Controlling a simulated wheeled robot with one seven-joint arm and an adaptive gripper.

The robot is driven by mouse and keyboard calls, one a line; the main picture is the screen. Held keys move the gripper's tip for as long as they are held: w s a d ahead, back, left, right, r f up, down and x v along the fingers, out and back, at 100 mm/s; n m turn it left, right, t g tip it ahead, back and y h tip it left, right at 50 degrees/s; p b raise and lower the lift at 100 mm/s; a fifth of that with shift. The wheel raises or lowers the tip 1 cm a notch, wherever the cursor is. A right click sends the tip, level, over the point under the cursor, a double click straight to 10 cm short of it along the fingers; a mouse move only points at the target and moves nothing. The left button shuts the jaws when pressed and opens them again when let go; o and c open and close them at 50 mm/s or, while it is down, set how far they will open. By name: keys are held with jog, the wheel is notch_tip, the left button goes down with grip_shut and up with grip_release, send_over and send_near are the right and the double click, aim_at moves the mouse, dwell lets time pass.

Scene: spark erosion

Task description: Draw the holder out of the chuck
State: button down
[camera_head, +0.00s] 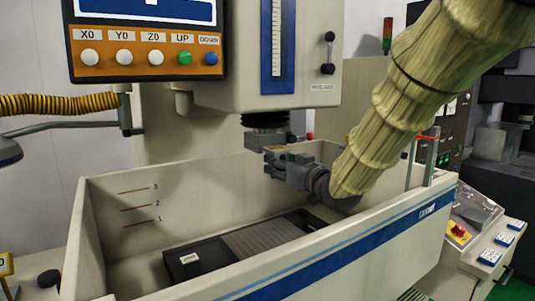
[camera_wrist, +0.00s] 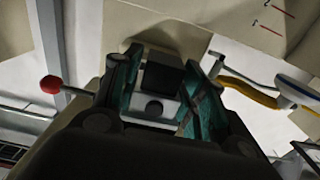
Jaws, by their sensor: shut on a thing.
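The chuck (camera_head: 264,138) is a dark block under the machine head, above the work tank. My gripper (camera_head: 272,160) reaches in from the right, just below the chuck. In the wrist view my gripper (camera_wrist: 158,100) has its two green-padded fingers on either side of the holder (camera_wrist: 150,107), a pale grey block with a round dark hole, and is shut on it. A darker block (camera_wrist: 163,76) shows just beyond the holder. I cannot tell whether the holder is still seated in the chuck, since the gripper hides much of it in the head view.
A red-knobbed lever (camera_head: 308,137) sticks out right of the chuck; its knob (camera_wrist: 50,84) also shows at the wrist view's left. The tank's front wall (camera_head: 340,248) and side walls surround the space below. A slatted dark plate (camera_head: 185,276) lies on the tank floor.

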jog(key=v, duration=0.8)
jog(key=shift+b, duration=0.3)
dwell(1.6)
jog(key=shift+r, duration=0.1)
